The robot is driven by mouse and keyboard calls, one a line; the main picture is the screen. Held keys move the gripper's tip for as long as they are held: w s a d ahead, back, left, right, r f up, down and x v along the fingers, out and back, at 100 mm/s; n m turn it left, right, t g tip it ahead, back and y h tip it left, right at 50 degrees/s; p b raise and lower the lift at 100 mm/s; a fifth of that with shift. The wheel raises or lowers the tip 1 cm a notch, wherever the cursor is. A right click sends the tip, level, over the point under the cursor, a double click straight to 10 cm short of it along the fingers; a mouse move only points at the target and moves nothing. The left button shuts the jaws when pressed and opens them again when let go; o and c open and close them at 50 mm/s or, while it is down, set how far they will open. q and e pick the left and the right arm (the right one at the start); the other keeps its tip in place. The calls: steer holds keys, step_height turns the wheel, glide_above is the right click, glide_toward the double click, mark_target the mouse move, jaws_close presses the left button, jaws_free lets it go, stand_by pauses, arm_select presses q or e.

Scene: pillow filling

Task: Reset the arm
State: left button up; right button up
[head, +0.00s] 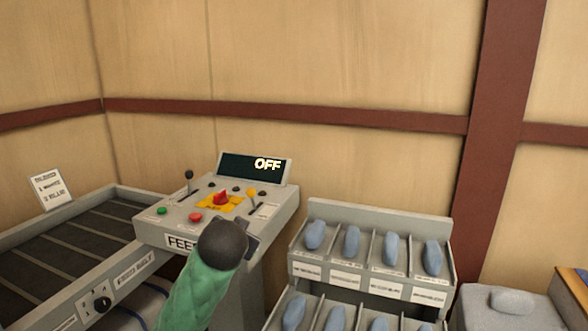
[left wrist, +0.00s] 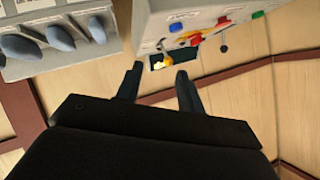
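My left arm, with a green sleeve and a dark wrist, reaches up from the bottom of the head view. Its gripper (head: 254,238) is mostly hidden behind the wrist and lies in front of the control console (head: 278,212). In the left wrist view the two dark fingers of my left gripper (left wrist: 158,80) stand apart with nothing between them. The console (left wrist: 150,22) shows at the top of that view, apart from the fingers. Its display (head: 253,168) reads OFF. The console carries a red button on a yellow plate, other coloured buttons and small levers. My right gripper is out of view.
A grey rack (head: 370,279) with blue pillow-like items in slots stands right of the console. A conveyor (head: 60,244) with a dark slatted bed lies to the left, with a small sign (head: 50,189). A grey bin-like object (head: 500,315) is at lower right. Wooden walls close the back.

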arm_select(q)
steer(key=s+a+f+n+g+h, duration=0.1)
steer(key=s+a+f+g, duration=0.15)
steer(key=s+f, duration=1.1)
steer(key=s+a+f+n+g+h, duration=0.15)
steer(key=s+f+g, duration=0.25)
steer(key=s+f, duration=1)
steer(key=s+d+f+g, duration=0.1)
steer(key=s+f+g, duration=0.3)
steer(key=s+f, duration=1)
steer(key=shift+s+f+n+y, duration=0.2)
steer(key=shift+s+n+y, duration=0.2)
steer(key=shift+s, duration=0.35)
